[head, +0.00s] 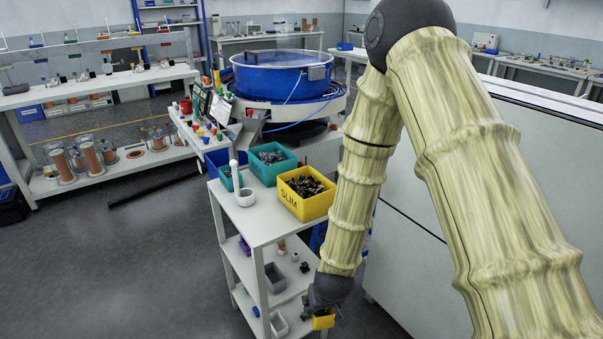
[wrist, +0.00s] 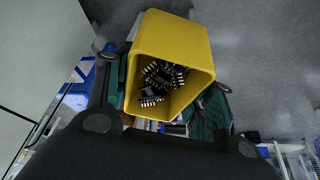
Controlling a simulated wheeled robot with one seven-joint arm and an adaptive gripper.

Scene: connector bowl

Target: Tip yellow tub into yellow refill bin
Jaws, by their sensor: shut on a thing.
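A small yellow tub (head: 323,321) is in my gripper (head: 322,311), low beside the right front of the white cart in the head view. In the wrist view the tub (wrist: 178,42) sits between the two fingers, its open mouth facing the camera. Several black connectors with pale pins (wrist: 158,82) lie inside it. A larger yellow bin (head: 306,204) marked SLIM stands upright on the cart's top shelf, with dark parts in it. My gripper is below this bin and apart from it.
On the cart's top (head: 251,222), a teal bin (head: 272,164) stands behind the yellow bin, with a white cup (head: 246,197) to the left. Grey trays (head: 274,278) stand on lower shelves. A blue bowl machine (head: 275,78) is behind. A pale cabinet is at the right.

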